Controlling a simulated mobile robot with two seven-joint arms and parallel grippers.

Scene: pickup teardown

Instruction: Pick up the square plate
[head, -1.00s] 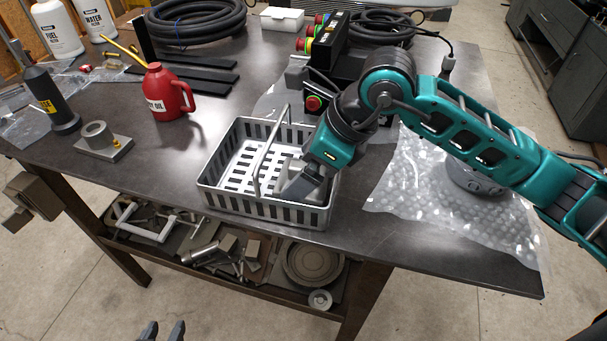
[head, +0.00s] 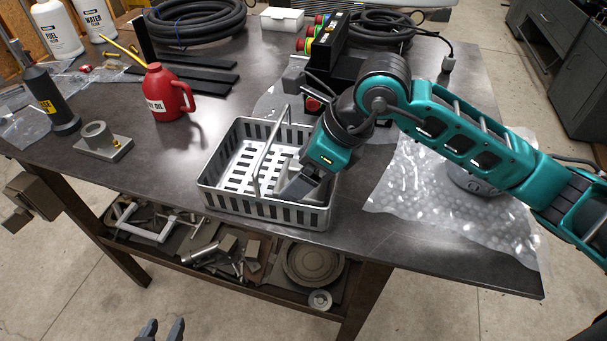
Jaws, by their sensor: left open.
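A grey slotted basket (head: 210,190) with a raised handle stands at the table's front edge. The gripper of my right arm (head: 290,192) reaches down into its right side; its fingers are dark and partly hidden, so whether they grip anything is unclear. A pale grey flat piece (head: 284,166) shows beside those fingers inside the basket; I cannot tell if it is the square plate. My left gripper (head: 162,329) shows only its two fingertips at the bottom edge, apart and empty, in front of the table and well away from the basket.
A red oil can (head: 167,95), a grey block with a round boss (head: 104,143) and a dark bottle (head: 52,100) stand left. A black control box (head: 335,55) is behind the basket; bubble wrap (head: 440,210) lies right. The lower shelf (head: 262,284) holds metal parts.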

